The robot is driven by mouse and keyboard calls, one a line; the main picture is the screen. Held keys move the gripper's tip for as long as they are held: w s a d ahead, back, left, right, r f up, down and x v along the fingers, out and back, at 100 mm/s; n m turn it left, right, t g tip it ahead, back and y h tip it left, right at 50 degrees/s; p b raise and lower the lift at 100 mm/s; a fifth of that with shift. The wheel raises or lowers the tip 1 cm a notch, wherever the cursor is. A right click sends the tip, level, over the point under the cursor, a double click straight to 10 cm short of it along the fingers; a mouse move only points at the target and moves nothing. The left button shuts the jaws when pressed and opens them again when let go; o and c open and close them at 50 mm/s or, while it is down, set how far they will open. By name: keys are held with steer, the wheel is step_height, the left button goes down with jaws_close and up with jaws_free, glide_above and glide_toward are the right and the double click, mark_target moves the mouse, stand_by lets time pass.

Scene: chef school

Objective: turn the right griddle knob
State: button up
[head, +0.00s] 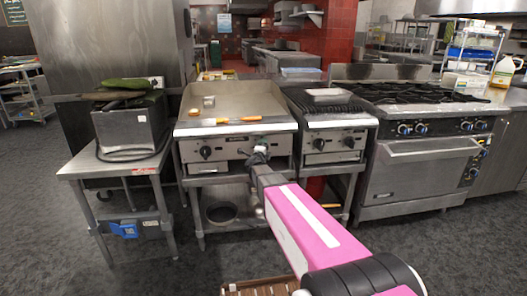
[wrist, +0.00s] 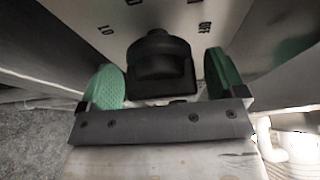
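The griddle (head: 238,96) has a flat steel top and a front panel. Its left knob (head: 206,153) is black and uncovered. My gripper (head: 260,155) is at the right part of the panel and hides the right knob in the head view. In the wrist view a black knob (wrist: 160,62) sits between the green finger pads of my gripper (wrist: 166,80). The pads are spread, one on each side of it, and look slightly apart from it. Dial marks show on the panel behind the knob.
A grill (head: 325,120) with two knobs stands right of the griddle, then a range (head: 420,160). A steel side table (head: 80,165) holding a box-like appliance (head: 130,125) stands left. A spatula with an orange handle (head: 238,121) lies on the griddle's front edge.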

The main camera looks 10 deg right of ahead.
steer(key=v, duration=1)
steer(key=shift+s+a, duration=0.15)
steer(key=shift+s, duration=0.25)
steer(key=shift+y, duration=0.3)
steer(key=s+a+f+n+g+y, duration=0.5)
steer(key=s+f+n+g+y, duration=0.35)
steer(key=n, duration=0.75)
steer(key=s+d+f+n+g+h, duration=0.1)
steer(key=s+d+f+n+g, duration=0.2)
steer(key=s, duration=0.6)
steer(key=s+d+f+n+g+h, duration=0.1)
steer(key=s+d+f+n+g, duration=0.2)
steer(key=s, duration=0.6)
steer(key=d+f+g, duration=0.2)
steer(key=d, duration=0.1)
steer(key=shift+n, duration=0.3)
